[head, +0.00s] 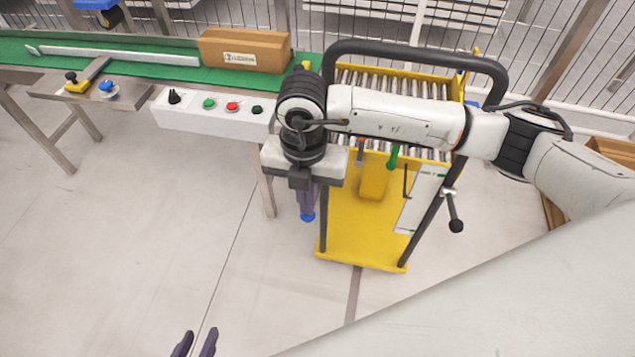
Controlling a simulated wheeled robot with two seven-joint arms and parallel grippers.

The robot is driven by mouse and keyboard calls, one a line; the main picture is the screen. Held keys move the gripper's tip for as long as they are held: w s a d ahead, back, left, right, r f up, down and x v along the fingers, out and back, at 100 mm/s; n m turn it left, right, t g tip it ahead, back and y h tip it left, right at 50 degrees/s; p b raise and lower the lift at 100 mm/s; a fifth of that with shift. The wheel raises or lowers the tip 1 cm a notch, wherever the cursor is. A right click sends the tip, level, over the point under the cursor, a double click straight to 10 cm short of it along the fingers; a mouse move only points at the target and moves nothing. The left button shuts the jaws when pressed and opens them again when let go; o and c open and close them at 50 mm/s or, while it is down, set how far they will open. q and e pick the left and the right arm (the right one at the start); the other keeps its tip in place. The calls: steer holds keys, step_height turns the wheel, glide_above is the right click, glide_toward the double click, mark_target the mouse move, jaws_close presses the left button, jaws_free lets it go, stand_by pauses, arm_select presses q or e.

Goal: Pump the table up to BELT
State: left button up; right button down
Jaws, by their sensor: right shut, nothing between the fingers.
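The yellow lift table (340,240) has a roller top (425,88) and a black push handle (410,52). It stands against the end of the green belt (150,70). A green-gripped lever (393,157), a white plate (421,200) and a black-knobbed lever (455,222) show on its near side; markings on the plate are too small to read. My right arm crosses in front of the table and hides part of the rollers. My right gripper (307,208) points down, shut, at the table's left edge, with a blue piece at its tip. My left gripper (195,344) is open and empty over the floor.
A cardboard box (244,50) sits on the belt's right end. A white control panel (210,110) with several buttons is fixed below it. Wire fencing (400,30) runs behind. Brown boxes (610,150) stand at right. The floor at left is clear.

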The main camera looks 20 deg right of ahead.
mark_target(307, 220)
steer(key=shift+f+b, duration=0.8)
steer(key=shift+f, duration=0.5)
steer(key=shift+s+a+f+b, duration=0.1)
steer(key=shift+s+f+b, duration=0.1)
steer(key=shift+f+b, duration=0.45)
steer(key=shift+s+a+f+b, duration=0.15)
steer(key=shift+f+b, duration=0.2)
steer(key=shift+f, duration=0.45)
steer(key=shift+s+f+b, duration=0.1)
steer(key=shift+f+b, duration=1)
steer(key=shift+f, duration=0.3)
